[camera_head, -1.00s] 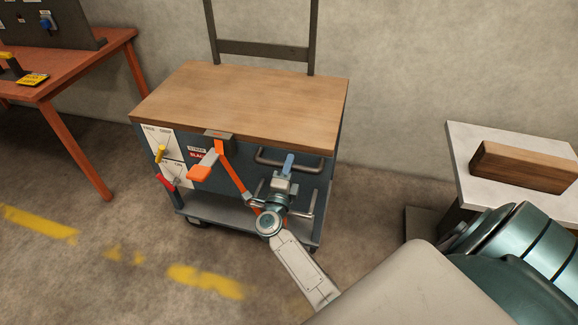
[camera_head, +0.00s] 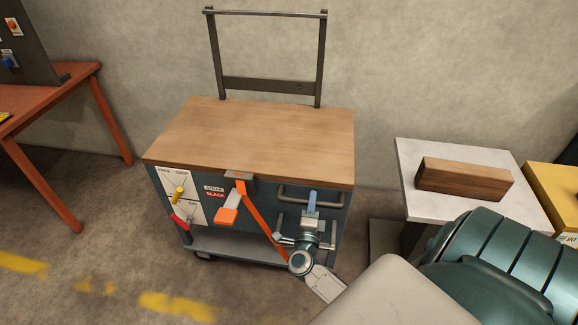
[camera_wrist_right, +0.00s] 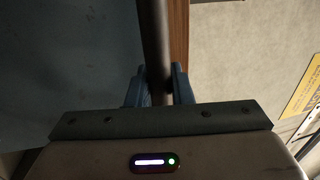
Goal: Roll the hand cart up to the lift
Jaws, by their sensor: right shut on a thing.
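The hand cart (camera_head: 265,125) has a wooden top, a dark blue body, a lower shelf and a tall dark push frame at the back. My right gripper (camera_head: 312,205) is at the right of its front side, shut on the cart's grey bar handle (camera_head: 290,190). In the right wrist view the bar (camera_wrist_right: 153,35) runs between the two blue fingers of the gripper (camera_wrist_right: 157,75). An orange strap and lever (camera_head: 228,214) hang on the cart's front. My left gripper is not in view. I cannot tell which thing is the lift.
A white-topped stand (camera_head: 410,165) with a wooden block (camera_head: 465,180) is right of the cart, with a narrow gap. A yellow thing (camera_head: 553,195) is beyond it. An orange table (camera_head: 60,115) is at the left. A wall is close behind. Floor with yellow marks (camera_head: 175,306) is clear at front left.

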